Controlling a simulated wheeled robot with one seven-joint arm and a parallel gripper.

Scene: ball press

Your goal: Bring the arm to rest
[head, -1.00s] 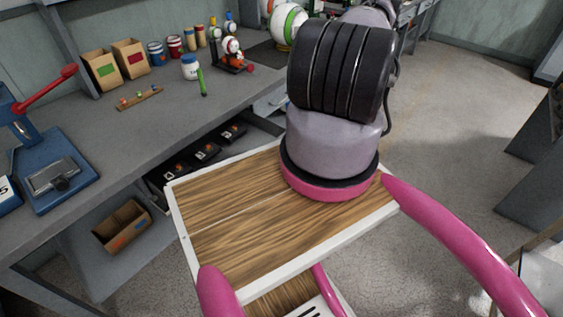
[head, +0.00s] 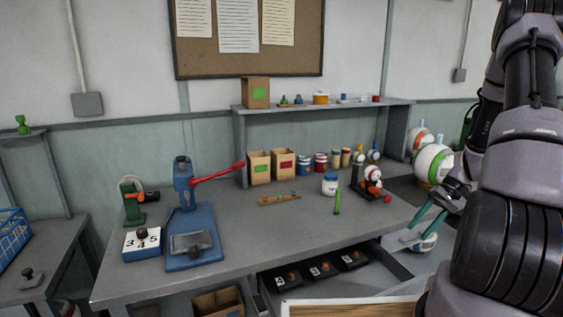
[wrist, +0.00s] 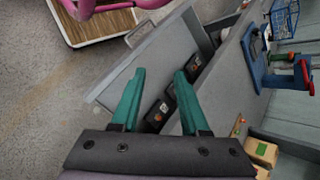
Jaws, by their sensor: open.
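My gripper (head: 418,236) is at the right of the head view, off the right end of the grey workbench (head: 130,281). Its teal fingers are apart and empty, and also show in the wrist view (wrist: 160,74). My arm stands at the right edge of the head view. In the wrist view, the open drawer (wrist: 131,77) with black boxes lies beyond the fingers; I see no contact. The blue press (head: 190,217) with its red lever (head: 217,173) stands on the bench, well left of the gripper.
The open drawer (head: 395,270) juts out under the bench, near my gripper. Small jars, cartons, a green marker (head: 337,201) and a figure on a stand (head: 371,182) crowd the bench's back right. Large striped balls (head: 433,163) are behind the gripper. A shelf (head: 320,106) runs above.

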